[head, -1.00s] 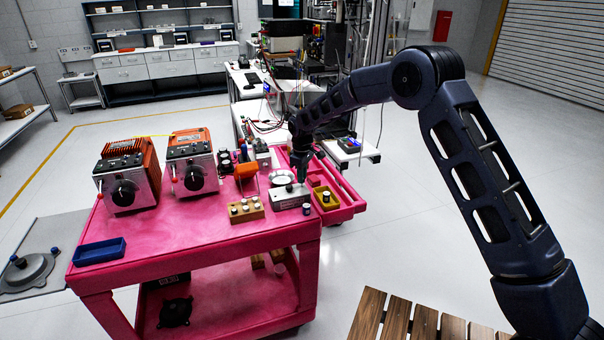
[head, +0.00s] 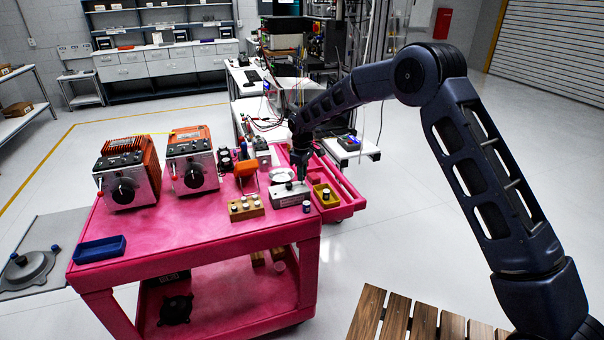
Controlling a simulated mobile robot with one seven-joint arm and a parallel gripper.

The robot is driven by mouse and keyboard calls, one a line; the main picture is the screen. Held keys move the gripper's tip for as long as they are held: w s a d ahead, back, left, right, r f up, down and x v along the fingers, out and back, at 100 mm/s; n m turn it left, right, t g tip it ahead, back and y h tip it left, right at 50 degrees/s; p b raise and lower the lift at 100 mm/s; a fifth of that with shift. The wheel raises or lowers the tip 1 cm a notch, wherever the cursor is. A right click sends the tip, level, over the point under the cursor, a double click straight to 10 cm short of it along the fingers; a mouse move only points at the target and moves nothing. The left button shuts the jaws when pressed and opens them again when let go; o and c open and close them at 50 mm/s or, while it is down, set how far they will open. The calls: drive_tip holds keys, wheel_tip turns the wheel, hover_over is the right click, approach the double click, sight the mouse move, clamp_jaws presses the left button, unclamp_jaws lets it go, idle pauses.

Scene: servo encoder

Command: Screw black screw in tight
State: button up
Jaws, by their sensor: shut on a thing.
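My gripper (head: 301,174) is at the right end of the pink cart, pointing down over a small light grey block (head: 289,196). Its fingertips are small and dark here. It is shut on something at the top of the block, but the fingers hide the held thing. I cannot make out the black screw or how deep it sits. The block rests on the cart top near its front right corner.
A wooden block with several pegs (head: 245,208) stands left of the grey block. Two orange-topped devices (head: 127,176) and a blue tray (head: 99,250) are further left. The cart's front middle is clear.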

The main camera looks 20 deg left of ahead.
drive_tip(key=shift+f, duration=0.9)
drive_tip(key=shift+o, duration=1.2)
clamp_jaws()
drive_tip(key=m, duration=1.7)
drive_tip(key=shift+m, duration=0.4)
drive_tip(key=m, duration=0.9)
drive_tip(key=shift+m, duration=0.4)
